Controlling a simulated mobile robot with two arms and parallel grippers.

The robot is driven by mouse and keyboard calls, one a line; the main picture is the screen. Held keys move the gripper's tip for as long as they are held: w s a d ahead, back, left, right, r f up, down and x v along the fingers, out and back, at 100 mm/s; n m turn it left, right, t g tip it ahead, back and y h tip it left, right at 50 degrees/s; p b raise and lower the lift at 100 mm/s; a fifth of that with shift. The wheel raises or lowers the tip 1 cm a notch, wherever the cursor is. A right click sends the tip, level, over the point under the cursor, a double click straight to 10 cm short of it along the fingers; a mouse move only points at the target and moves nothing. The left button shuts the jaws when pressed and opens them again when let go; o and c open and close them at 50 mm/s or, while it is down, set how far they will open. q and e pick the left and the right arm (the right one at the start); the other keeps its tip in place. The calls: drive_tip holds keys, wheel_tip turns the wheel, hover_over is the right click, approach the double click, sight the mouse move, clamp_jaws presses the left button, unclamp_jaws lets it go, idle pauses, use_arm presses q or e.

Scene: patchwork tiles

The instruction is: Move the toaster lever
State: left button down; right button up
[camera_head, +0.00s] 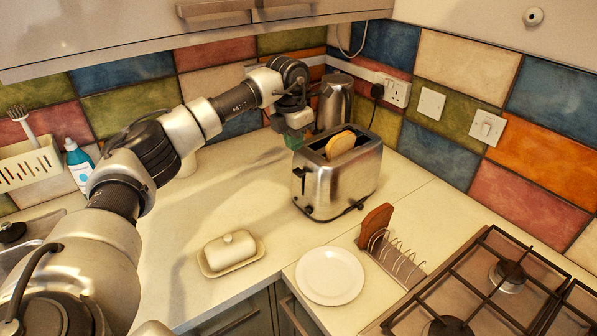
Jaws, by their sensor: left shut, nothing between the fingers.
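A silver toaster (345,182) stands on the counter right of the picture's middle, with a slice of bread (340,144) showing in its top slot. Its dark lever (300,178) is on the narrow end that faces left and toward me. My left arm reaches in from the left, and my left gripper (293,138) hangs behind and just left of the toaster's top edge. The gripper is shut and holds nothing. It is small here, and I cannot tell whether it touches the toaster. My right gripper is out of view.
A metal kettle (334,103) stands behind the toaster by the wall. A butter dish (231,252), a white plate (330,275) and a toast rack (397,258) lie in front. A gas hob (500,290) is at right. Cabinets (190,35) hang above.

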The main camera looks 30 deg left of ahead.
use_arm(q)
drive_tip(key=f+b, duration=0.1)
drive_tip(key=f, duration=0.1)
drive_tip(key=f+b, duration=0.4)
drive_tip(key=f, duration=0.1)
drive_tip(key=shift+w+d, duration=0.1)
drive_tip(key=shift+w, duration=0.2)
drive_tip(key=s+f+b, duration=0.2)
drive_tip(key=s+f, duration=0.1)
drive_tip(key=f, duration=0.2)
drive_tip(key=shift+a+f, duration=0.4)
drive_tip(key=shift+a, duration=0.05)
idle(0.5)
drive_tip(key=shift+w, duration=0.1)
drive_tip(key=b, duration=0.2)
approach(297, 172)
drive_tip(key=s+f, duration=0.1)
drive_tip(key=s+a+f, duration=0.1)
drive_tip(key=s, duration=0.1)
drive_tip(key=shift+f, duration=0.1)
